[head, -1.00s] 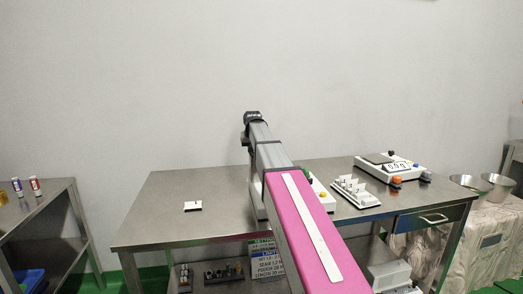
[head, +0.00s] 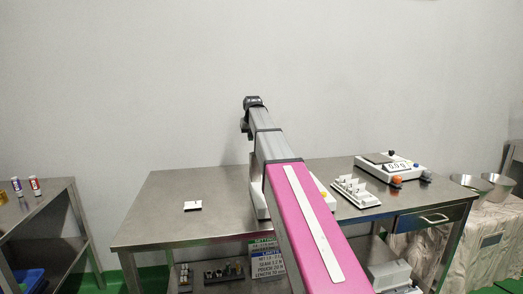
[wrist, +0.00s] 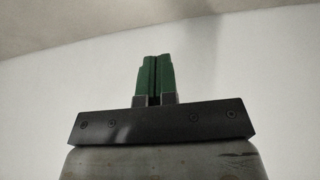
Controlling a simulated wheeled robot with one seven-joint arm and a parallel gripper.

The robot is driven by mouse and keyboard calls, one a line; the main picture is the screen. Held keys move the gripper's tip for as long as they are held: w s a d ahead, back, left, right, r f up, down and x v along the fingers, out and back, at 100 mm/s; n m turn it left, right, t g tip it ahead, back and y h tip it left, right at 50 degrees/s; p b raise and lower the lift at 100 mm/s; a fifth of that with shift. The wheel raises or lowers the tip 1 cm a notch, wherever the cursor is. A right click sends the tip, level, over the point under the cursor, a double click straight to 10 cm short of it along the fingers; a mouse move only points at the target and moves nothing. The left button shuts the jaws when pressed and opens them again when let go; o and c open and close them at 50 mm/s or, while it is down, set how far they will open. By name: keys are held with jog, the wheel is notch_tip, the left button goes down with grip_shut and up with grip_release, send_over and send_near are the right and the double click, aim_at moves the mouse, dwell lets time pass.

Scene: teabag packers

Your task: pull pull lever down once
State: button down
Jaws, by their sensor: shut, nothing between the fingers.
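My gripper (wrist: 154,78) shows in the wrist view with its two green fingers together and nothing between them. Behind the fingers there is only pale wall and ceiling. In the head view my arm reaches over the steel table, and its dark wrist end is raised well above the tabletop against the wall. The fingers cannot be made out there.
The steel table (head: 165,222) also carries a small white block (head: 193,205) at left, a white rack with cards (head: 355,192) and a scale (head: 393,167) at right. A side shelf (head: 45,208) stands at far left. Metal bowls (head: 497,185) are at far right. The table's left part is mostly clear.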

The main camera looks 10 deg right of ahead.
notch_tip(320, 180, up, 6)
jog(key=shift+f, duration=0.1)
dwell(0.5)
